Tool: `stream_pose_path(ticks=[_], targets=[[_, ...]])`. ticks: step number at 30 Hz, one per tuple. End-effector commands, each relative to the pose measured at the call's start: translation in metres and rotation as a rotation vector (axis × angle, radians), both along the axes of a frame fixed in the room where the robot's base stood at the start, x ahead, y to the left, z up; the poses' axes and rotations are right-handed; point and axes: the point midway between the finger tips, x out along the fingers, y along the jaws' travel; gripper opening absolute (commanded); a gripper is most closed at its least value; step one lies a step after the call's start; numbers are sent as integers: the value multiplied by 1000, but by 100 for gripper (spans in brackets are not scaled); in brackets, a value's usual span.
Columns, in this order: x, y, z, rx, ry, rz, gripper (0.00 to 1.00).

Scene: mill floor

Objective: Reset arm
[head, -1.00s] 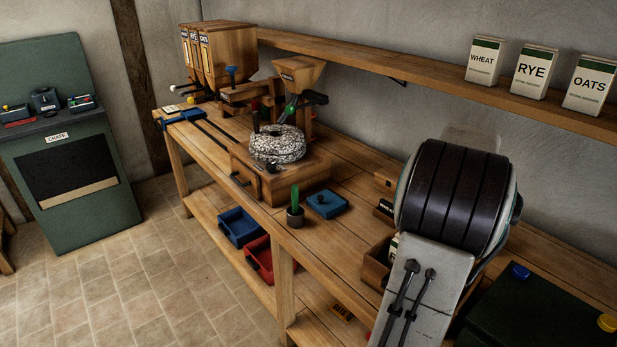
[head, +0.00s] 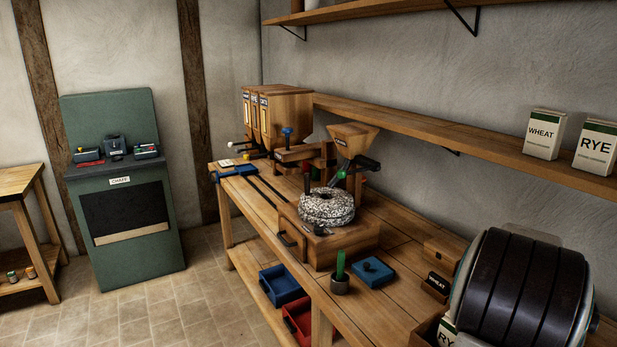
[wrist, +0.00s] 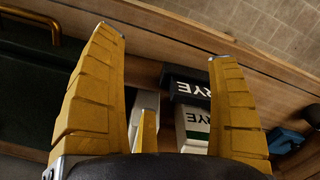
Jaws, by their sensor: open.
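In the head view, my arm's dark ribbed part (head: 525,290) fills the lower right corner; the gripper itself is out of that view.
WHEAT (head: 543,133) and RYE (head: 597,148) packets stand on the shelf (head: 450,137). A green chaff cabinet (head: 125,190) stands left; tiled floor (head: 190,310) is clear.

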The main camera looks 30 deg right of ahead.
Motion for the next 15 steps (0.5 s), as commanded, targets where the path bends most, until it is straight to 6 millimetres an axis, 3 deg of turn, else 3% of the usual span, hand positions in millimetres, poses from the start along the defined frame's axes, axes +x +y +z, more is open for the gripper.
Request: stream_pose_path(ticks=[7, 15], targets=[[15, 73, 9, -24, -2, -64, 81], [37, 163, 24, -88, -61, 226, 81]])
